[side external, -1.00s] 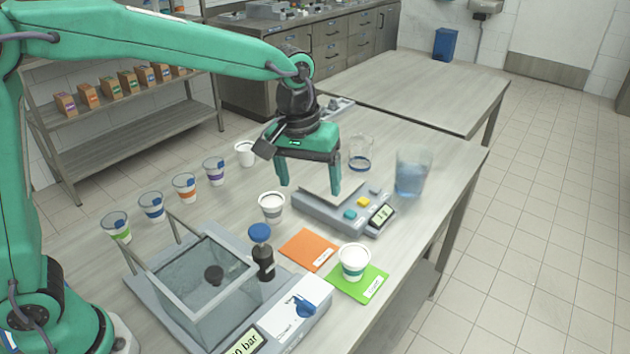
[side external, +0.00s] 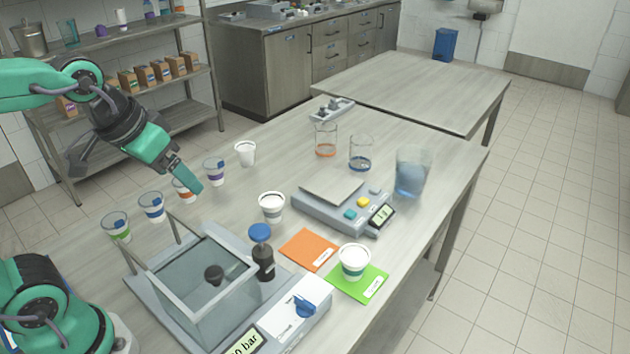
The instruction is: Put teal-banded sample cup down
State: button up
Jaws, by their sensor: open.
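The teal-banded sample cup (side external: 355,263) stands upright on the green mat (side external: 372,284) near the front edge of the table. It holds white contents. My gripper (side external: 188,182) is well away from it, to the left and farther back, near the orange-banded cup (side external: 184,191), which it partly hides. The gripper is open and nothing shows in it. Its fingers overlap in this view, so the gap between them is hard to see.
An orange mat (side external: 309,249) lies beside the green one. A grey scale (side external: 333,206), a white-filled cup (side external: 271,207), a glass tank (side external: 205,285) and a blue-capped bottle (side external: 262,255) stand around. Beakers (side external: 326,139) and a blue-tinted jug (side external: 411,172) are behind; several banded cups line the left.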

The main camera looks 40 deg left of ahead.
jog(key=s, duration=0.1)
jog(key=s+a+f, duration=0.1)
jog(key=s, duration=0.1)
jog(key=shift+a+f+m+t, duration=0.15)
jog(key=shift+m+t, duration=0.15)
